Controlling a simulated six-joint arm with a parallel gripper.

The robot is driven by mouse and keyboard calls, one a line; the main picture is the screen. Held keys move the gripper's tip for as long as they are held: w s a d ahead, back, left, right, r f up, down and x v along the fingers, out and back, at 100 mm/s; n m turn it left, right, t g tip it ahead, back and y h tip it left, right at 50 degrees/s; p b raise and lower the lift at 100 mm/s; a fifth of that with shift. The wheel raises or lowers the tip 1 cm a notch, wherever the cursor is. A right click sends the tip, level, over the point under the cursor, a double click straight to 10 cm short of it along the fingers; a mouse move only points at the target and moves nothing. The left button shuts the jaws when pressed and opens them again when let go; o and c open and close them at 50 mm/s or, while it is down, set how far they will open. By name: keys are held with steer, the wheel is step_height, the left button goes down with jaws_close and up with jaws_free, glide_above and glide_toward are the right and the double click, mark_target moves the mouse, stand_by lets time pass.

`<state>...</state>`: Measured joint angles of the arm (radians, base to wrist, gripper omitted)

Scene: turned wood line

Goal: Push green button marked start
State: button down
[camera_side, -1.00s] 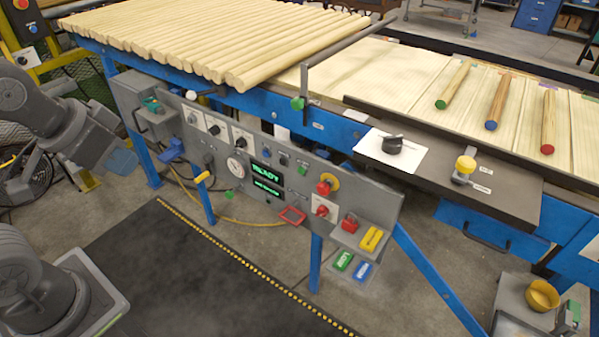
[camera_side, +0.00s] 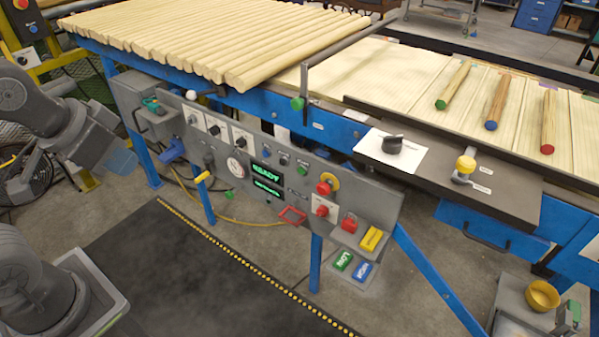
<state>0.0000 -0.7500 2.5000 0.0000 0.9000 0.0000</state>
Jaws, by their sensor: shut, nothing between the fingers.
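A small green button (camera_side: 302,170) sits on the grey control panel (camera_side: 222,188), to the right of the lit display and above the red knobs. The lettering by it is too small to read. My gripper (camera_side: 122,161) is at the left of the view, shut and empty. It is apart from the panel, left of its left end and well away from the green button. Its fingertips are small and hard to make out.
The green-lit display (camera_side: 266,178) reads READY. A red mushroom button (camera_side: 325,187) and a red knob (camera_side: 321,210) are right of the green button. The dark floor mat (camera_side: 190,270) is clear.

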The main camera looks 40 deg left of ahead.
mark_target(301, 171)
steer(key=w+f+m+t, duration=0.1)
steer(key=w+f, duration=0.2)
steer(key=w, duration=0.5)
steer(key=w+a+f+m, duration=0.1)
steer(key=w+f+m, duration=0.1)
steer(key=w+f, duration=0.35)
steer(key=w+f+m+t, duration=0.1)
steer(key=w+f, duration=0.1)
steer(key=w, duration=0.7)
steer(key=w+f+m, duration=0.2)
steer(key=w+f, duration=0.2)
steer(key=f, duration=0.7)
steer(key=w+d+f+m+t+h, duration=0.1)
steer(key=w+f, duration=0.3)
steer(key=f, duration=0.8)
steer(key=shift+w+f+m, duration=0.25)
steer(key=shift+w+m, duration=0.15)
steer(key=shift+m, duration=0.4)
steer(key=shift+w, duration=0.1)
steer(key=w, duration=0.8)
steer(key=shift+w, duration=0.3)
